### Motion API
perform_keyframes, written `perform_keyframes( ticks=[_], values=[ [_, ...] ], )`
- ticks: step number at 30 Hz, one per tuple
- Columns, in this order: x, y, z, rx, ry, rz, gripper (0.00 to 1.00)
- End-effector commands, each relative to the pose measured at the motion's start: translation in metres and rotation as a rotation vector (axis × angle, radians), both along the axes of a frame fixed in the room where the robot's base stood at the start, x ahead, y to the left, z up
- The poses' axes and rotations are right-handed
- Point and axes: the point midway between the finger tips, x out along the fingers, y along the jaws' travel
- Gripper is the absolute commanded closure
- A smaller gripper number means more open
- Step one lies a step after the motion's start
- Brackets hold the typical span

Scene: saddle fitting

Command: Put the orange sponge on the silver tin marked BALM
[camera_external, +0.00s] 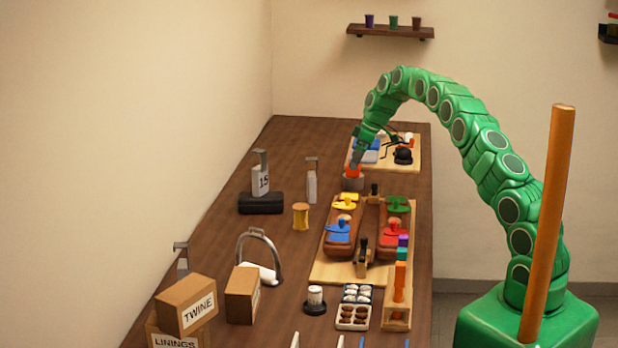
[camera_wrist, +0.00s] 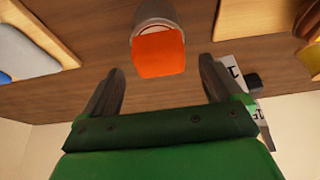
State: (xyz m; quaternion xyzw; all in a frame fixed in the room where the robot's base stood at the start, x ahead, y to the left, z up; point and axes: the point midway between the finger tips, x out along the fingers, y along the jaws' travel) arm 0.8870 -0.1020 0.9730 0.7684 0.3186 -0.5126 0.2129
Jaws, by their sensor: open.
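The orange sponge (camera_external: 353,171) rests on top of a round grey-silver tin (camera_external: 353,185), just in front of the back board. In the wrist view the sponge (camera_wrist: 158,54) covers most of the tin's end, and the tin's side and part of its rim (camera_wrist: 150,20) show beyond it. I cannot read a BALM mark on the tin in either view. My gripper (camera_external: 357,158) is close above the sponge. In the wrist view its two fingers (camera_wrist: 162,72) are spread wide, one on each side of the sponge, with clear gaps and no contact seen.
A back board (camera_external: 412,164) with grey, blue and black items lies just behind the tin. A larger board (camera_external: 320,272) with brown, colour-topped blocks stands in front. A yellow spool (camera_external: 300,216) and weight-like blocks (camera_external: 260,202) stand left. Bare bench lies left of the tin.

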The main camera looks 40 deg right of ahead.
Motion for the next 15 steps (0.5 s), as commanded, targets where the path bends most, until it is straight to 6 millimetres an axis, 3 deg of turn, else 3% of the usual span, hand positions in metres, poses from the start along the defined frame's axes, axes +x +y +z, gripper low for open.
perform_keyframes(
  ticks=[9,15],
  values=[
    [-0.015,-0.017,0.057,0.0,-0.006,-0.001,0.07],
    [-0.023,-0.024,0.08,0.0,-0.001,0.001,0.07]
  ],
)
